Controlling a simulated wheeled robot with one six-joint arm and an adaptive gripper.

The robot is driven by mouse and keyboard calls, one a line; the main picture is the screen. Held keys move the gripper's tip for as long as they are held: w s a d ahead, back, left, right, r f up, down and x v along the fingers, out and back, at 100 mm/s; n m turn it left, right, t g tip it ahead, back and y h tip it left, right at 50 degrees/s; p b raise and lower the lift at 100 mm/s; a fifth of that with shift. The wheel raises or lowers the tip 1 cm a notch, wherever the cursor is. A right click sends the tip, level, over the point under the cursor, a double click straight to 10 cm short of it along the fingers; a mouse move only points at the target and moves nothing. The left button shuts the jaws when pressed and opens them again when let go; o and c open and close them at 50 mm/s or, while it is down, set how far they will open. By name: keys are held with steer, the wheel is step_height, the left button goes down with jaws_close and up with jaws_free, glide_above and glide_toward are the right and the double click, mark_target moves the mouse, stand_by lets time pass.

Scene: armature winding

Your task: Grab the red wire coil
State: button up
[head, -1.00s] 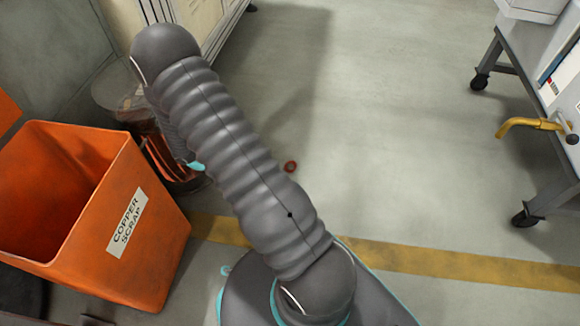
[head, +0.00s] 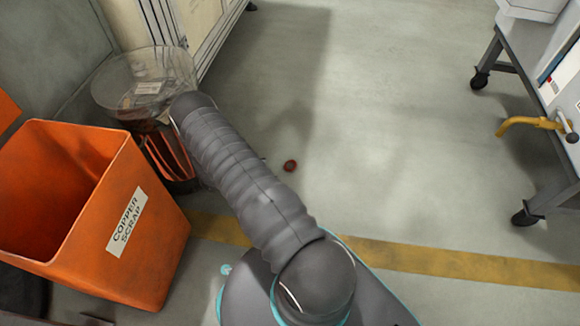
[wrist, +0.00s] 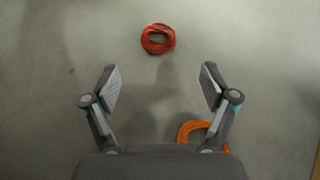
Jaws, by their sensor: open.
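The red wire coil (head: 290,166) lies flat on the grey floor in the head view, to the right of my arm. In the wrist view the red wire coil (wrist: 158,39) shows whole near the top, centred between the lines of my fingers and beyond their tips. My gripper (wrist: 158,80) is open and empty, its two fingers spread wide. In the head view my gripper is hidden by my arm.
An orange copper scrap bin (head: 160,250) stands at the left, with a clear round container (head: 125,75) behind it. A wheeled bench (head: 545,190) with a yellow handle (head: 520,122) stands at the right. A yellow line crosses the floor (head: 400,130), which is mostly clear in the middle.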

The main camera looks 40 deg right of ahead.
mark_target(287, 165)
steer(key=b+x, duration=0.1)
steer(key=x, duration=0.8)
steer(key=shift+w+d+r, duration=0.1)
steer(key=shift+d, duration=0.1)
steer(key=c, duration=1)
